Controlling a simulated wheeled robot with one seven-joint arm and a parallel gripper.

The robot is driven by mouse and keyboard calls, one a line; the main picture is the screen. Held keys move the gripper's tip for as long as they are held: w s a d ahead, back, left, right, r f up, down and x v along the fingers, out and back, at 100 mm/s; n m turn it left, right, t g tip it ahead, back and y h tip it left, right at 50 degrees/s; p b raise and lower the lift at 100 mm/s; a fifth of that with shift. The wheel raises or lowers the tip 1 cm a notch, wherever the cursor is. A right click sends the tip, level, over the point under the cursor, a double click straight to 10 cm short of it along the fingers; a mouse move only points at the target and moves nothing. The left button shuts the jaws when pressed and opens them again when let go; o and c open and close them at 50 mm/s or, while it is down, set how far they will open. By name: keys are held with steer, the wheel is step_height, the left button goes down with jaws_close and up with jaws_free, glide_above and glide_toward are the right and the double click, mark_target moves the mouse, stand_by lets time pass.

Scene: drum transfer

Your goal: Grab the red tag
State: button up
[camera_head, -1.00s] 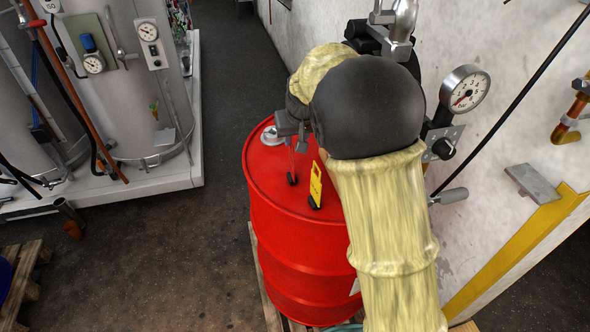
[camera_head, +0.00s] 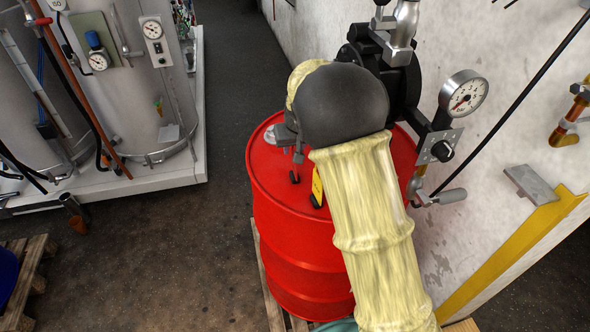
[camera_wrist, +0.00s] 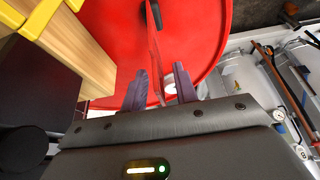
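The red tag (camera_wrist: 155,55) shows almost edge-on in the wrist view, as a thin red strip rising from a small black base. My gripper (camera_wrist: 160,87) is open, with one dark finger on each side of the strip and gaps visible. In the head view, the red tag (camera_head: 297,163) stands on the red drum's lid, just under my gripper (camera_head: 295,150), which is partly hidden by my wrist. A yellow tag (camera_head: 317,187) stands to its right, partly covered by my arm.
The red drum (camera_head: 290,240) stands on a wooden pallet (camera_head: 266,285). A pressure gauge (camera_head: 463,95) and a lever handle (camera_head: 452,196) are on the wall side at right. Tanks (camera_head: 155,90) stand on a white platform at left.

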steer(key=shift+c, duration=0.2)
jaws_close()
steer(key=shift+r, duration=0.15)
step_height(320, 180, up, 10)
steer(key=shift+f+b, duration=0.1)
steer(key=shift+b, duration=0.8)
